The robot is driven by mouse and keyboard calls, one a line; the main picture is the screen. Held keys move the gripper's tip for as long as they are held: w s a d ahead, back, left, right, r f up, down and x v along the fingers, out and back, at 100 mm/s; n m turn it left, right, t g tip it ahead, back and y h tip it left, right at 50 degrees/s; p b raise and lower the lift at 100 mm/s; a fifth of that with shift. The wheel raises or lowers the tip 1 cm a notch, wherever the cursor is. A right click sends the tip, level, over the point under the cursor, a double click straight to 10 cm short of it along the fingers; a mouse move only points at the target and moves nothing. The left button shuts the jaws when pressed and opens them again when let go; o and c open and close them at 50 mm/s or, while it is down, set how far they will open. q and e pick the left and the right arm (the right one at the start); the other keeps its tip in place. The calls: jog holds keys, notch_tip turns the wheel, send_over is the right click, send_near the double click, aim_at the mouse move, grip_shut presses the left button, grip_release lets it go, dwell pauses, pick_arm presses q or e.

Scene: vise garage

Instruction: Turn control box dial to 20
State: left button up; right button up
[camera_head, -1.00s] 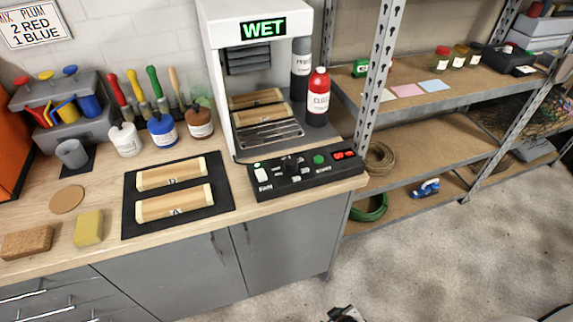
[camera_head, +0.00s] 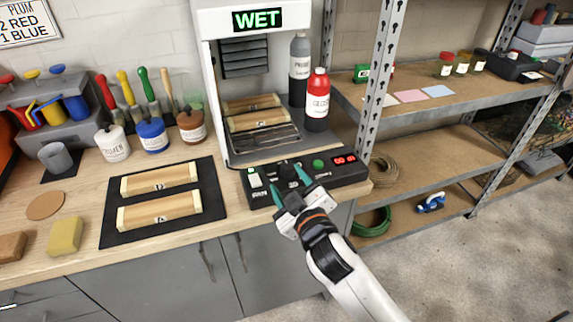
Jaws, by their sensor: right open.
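The black control box (camera_head: 345,171) lies along the front edge of the workbench, below the white cabinet with the green WET sign. Its dark dial (camera_head: 288,172) is partly hidden by my right gripper. A green button (camera_head: 318,164) and a red lit display (camera_head: 345,159) show to the right of the dial; the digits are too small to read surely. My right gripper (camera_head: 289,178) is open, its two teal fingertips over the box, one on each side of the dial area. I cannot tell whether they touch the dial. My left gripper is not in view.
A black mat (camera_head: 112,228) with two wooden blocks lies left of the box. A red bottle (camera_head: 317,100) and a grey bottle (camera_head: 299,68) stand behind it. A metal shelf post (camera_head: 378,95) rises close on the right.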

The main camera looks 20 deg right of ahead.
jog(key=w+a+r+n+t+y, duration=0.3)
jog(key=a+r+n+y, duration=0.25)
jog(key=r, duration=0.25)
jog(key=s+a+r+n+g+y, duration=0.1)
jog(key=a+r+n+g+y, duration=0.7)
jog(key=a+n+y, duration=0.65)
jog(key=n+g+h, duration=1.2)
jog(key=n+h, duration=0.6)
jog(key=h, duration=0.3)
send_over(288, 164)
notch_tip(288, 164, down, 6)
notch_tip(288, 164, down, 12)
jog(key=shift+r+p, duration=0.15)
jog(key=shift+p, duration=1)
